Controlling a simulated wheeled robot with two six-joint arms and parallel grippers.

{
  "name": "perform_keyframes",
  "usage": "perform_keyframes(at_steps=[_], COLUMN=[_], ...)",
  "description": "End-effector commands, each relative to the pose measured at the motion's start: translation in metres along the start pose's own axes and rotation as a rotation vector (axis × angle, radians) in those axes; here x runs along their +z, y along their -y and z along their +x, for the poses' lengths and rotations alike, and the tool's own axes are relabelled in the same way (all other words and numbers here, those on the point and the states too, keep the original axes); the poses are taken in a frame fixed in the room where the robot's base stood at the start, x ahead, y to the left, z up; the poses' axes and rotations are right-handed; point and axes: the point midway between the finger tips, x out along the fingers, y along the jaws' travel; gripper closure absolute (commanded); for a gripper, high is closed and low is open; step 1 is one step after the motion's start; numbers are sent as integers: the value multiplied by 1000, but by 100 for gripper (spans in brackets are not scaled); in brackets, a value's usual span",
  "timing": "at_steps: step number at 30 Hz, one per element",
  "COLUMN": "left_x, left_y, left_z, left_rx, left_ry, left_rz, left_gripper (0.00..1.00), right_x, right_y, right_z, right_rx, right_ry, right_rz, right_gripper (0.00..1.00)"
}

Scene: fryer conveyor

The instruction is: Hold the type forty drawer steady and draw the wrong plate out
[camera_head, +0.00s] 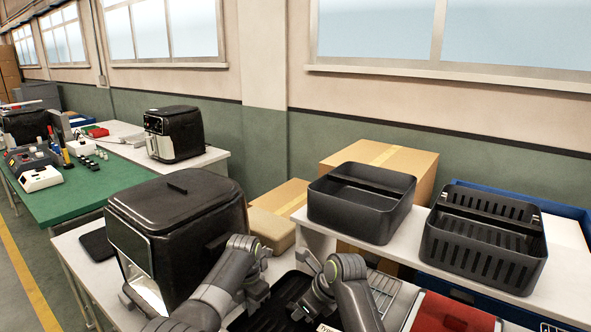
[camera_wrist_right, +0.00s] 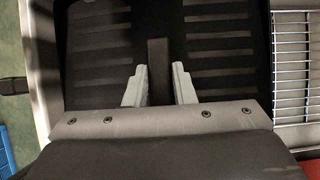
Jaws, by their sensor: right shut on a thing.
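The black drawer (camera_head: 283,296) lies low on the bench in the head view, mostly hidden behind my arms. A white label (camera_head: 327,328) with "Type" legible shows at the bottom edge; the rest is cut off. In the right wrist view a dark slotted plate (camera_wrist_right: 222,45) fills the middle, with a dark upright bar (camera_wrist_right: 159,65) at its centre. My right gripper (camera_wrist_right: 159,88) is shut on that bar; it also shows in the head view (camera_head: 308,262). My left gripper (camera_head: 262,268) is at the drawer's left side; its fingers are too obscured to judge.
A large black fryer (camera_head: 180,225) stands left of my left arm. Two black drawers, one plain (camera_head: 360,225) and one slotted (camera_head: 480,265), stand on the raised white shelf.

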Motion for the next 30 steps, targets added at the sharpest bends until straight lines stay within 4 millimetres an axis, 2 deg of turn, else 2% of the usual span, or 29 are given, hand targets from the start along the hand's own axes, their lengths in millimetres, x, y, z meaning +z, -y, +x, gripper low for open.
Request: perform_keyframes(at_steps=[30], left_x=[0], left_y=[3], left_z=[1], left_rx=[-6], left_ry=[-2], left_rz=[4], left_gripper=[100], right_x=[20], right_y=[0], right_z=[-32], right_rx=[-1], right_ry=[7], right_rz=[-1], right_gripper=[100])
